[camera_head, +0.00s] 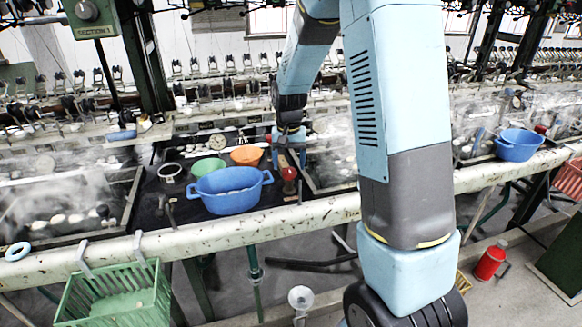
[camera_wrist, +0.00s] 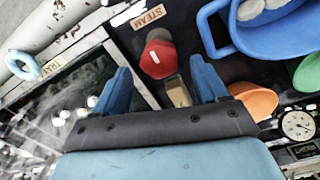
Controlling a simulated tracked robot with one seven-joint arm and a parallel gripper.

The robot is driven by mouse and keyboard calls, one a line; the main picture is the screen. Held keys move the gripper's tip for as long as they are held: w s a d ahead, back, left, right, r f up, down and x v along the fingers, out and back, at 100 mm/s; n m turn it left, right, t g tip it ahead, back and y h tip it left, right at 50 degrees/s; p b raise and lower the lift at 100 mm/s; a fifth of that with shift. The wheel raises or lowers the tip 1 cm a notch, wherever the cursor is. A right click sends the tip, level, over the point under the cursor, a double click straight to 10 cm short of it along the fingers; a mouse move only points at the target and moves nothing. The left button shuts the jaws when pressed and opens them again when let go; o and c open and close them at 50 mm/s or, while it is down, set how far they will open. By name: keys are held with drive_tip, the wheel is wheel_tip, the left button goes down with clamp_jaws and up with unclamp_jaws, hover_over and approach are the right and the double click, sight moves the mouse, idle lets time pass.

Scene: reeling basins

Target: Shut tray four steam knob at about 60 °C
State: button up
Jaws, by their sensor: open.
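The red steam knob (camera_wrist: 158,58) shows in the wrist view beside a STEAM label (camera_wrist: 148,17). A wooden-looking piece lies just behind it. My gripper (camera_wrist: 161,68) is open, with one blue finger on each side of the knob and a gap to it. I cannot tell whether the fingers reach down to the knob's height. In the head view my gripper (camera_head: 288,142) is above and behind the red knob (camera_head: 289,174). A round white dial gauge (camera_wrist: 298,125) shows in the wrist view and also in the head view (camera_head: 217,141); its reading is too small to tell.
A blue basin (camera_head: 229,201) stands left of the knob, with a green bowl (camera_head: 207,168) and an orange bowl (camera_head: 247,155) behind it. Steaming troughs lie on both sides. A pale rail (camera_head: 240,222) runs along the front, with a green crate (camera_head: 105,305) below it.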

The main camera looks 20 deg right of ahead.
sight(289, 170)
wheel_tip(289, 170, up, 12)
drive_tip(key=shift+f, duration=0.25)
idle(0.5)
